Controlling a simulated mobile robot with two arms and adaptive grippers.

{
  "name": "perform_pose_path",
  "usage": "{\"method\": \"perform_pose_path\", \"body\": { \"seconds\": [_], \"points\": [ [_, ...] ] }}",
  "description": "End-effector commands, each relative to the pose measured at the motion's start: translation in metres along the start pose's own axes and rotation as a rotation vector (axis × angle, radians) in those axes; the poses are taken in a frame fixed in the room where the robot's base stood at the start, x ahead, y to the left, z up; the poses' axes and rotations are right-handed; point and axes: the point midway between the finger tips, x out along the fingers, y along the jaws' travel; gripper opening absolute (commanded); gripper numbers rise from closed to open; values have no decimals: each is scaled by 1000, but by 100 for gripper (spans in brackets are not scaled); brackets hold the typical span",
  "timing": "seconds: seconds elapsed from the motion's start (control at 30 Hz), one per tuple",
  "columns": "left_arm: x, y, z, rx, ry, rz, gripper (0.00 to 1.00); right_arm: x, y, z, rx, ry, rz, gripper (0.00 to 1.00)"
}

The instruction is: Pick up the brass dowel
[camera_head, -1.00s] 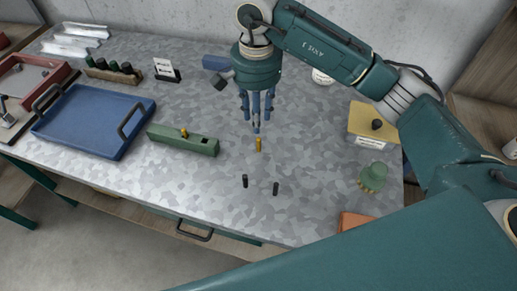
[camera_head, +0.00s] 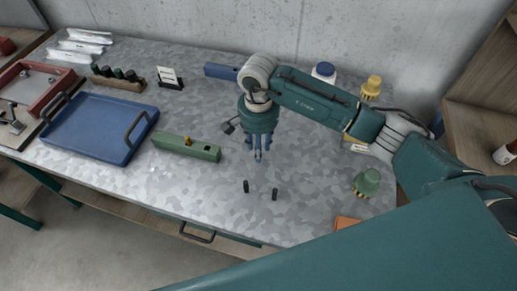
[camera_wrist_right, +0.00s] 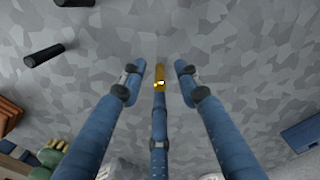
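The brass dowel (camera_wrist_right: 160,76) stands on the table between the fingers of my right gripper (camera_wrist_right: 159,88) in the right wrist view. The two outer fingers are spread to either side, with gaps to the dowel. The third finger is in line with the dowel, and I cannot tell whether it touches. In the head view my right gripper (camera_head: 258,155) points down low over the table and hides the dowel. My left gripper is not in view.
Two dark pegs (camera_head: 246,186) (camera_head: 275,194) stand in front of the gripper. A green block (camera_head: 200,153) with a brass-coloured piece (camera_head: 187,140) and a blue tray (camera_head: 85,137) lie left. A green knobbed piece (camera_head: 367,181) stands right. Bare table surrounds the gripper.

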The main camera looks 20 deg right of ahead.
Motion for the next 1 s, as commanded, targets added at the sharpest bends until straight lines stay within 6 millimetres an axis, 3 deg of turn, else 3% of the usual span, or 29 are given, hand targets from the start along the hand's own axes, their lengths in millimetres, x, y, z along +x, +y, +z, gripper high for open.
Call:
{"method": "perform_pose_path", "body": {
  "seconds": [0.07,0.23,0.73,0.87,1.0],
  "points": [
    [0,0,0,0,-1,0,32,0,0,0,0,0,0,32],
    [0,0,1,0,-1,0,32,0,0,0,0,0,0,0],
    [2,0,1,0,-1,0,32,-4,-1,0,0,0,-2,0],
    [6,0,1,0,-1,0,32,-14,-1,-1,-1,2,-3,0],
    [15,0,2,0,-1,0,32,-38,-2,-1,-1,4,-6,0]
  ]
}}
